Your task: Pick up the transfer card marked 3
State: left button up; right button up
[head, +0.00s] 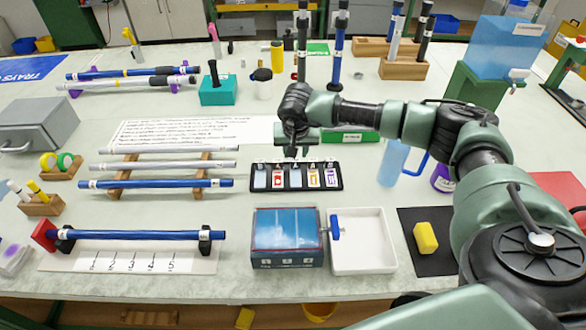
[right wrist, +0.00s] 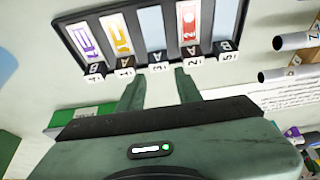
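A black card rack (head: 300,187) stands mid-table in the head view and at the top of the right wrist view (right wrist: 62,38). It has a row of slots with small lettered tabs. In the head view a red-and-white card (head: 277,178), an orange-and-white card (head: 313,178) and a purple-and-white card (head: 330,178) stand in it. The other slots show plain pale blue faces; I cannot tell whether these are cards. I cannot surely read a 3. My right gripper (head: 294,152) (right wrist: 158,80) is open and empty at the rack's tab side, near its middle tab. My left gripper is out of view.
A blue-topped box (head: 287,262) and a white tray (head: 363,262) sit in front of the rack. A green box (head: 350,136) is behind it, a rod stand (head: 118,185) left, and a blue-handled clear jug (head: 393,163) right.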

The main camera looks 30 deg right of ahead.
aim_at(296, 160)
jog(key=shift+p+x, duration=0.4)
jog(key=shift+x, duration=0.4)
jog(key=x, duration=0.3)
jog(key=shift+s+f+p, duration=0.15)
jog(key=shift+f+p, duration=0.2)
jog(key=shift+p, duration=0.05)
jog(key=shift+f, duration=0.3)
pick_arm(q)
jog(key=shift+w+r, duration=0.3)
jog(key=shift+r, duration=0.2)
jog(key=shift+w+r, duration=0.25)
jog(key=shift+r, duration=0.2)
pick_arm(e)
grip_shut()
jog(key=shift+r, duration=0.1)
